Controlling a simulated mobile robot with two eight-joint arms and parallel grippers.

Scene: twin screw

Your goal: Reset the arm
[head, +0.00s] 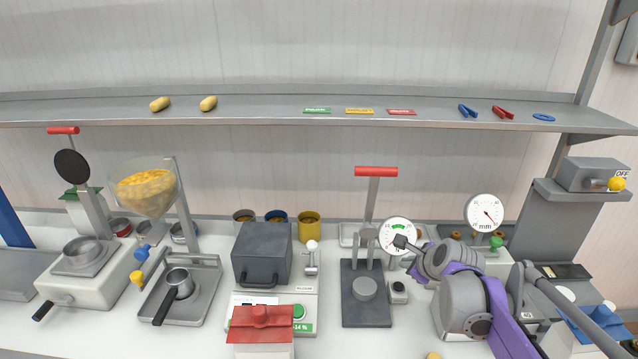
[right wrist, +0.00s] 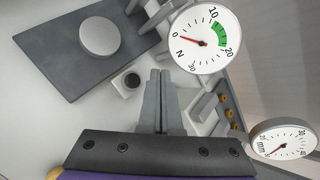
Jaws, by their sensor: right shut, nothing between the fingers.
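My right arm comes in from the lower right in the head view. Its gripper (head: 402,242) is in front of the round gauge with a green band (head: 391,227), and hides part of it. In the right wrist view the two grey fingers (right wrist: 160,78) lie together, shut and empty, pointing between the dark plate with a round disc (right wrist: 98,36) and the gauge (right wrist: 204,38). The gripper appears to be above the bench; contact with anything cannot be told. My left gripper is not in view.
A press with a red handle (head: 376,172) stands beside the gripper. A mm dial (head: 484,210) stands to its right. A dark grey box (head: 261,253), a hopper of yellow pieces (head: 146,191) and a portafilter-like cup (head: 179,281) stand left. A shelf (head: 250,112) crosses above.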

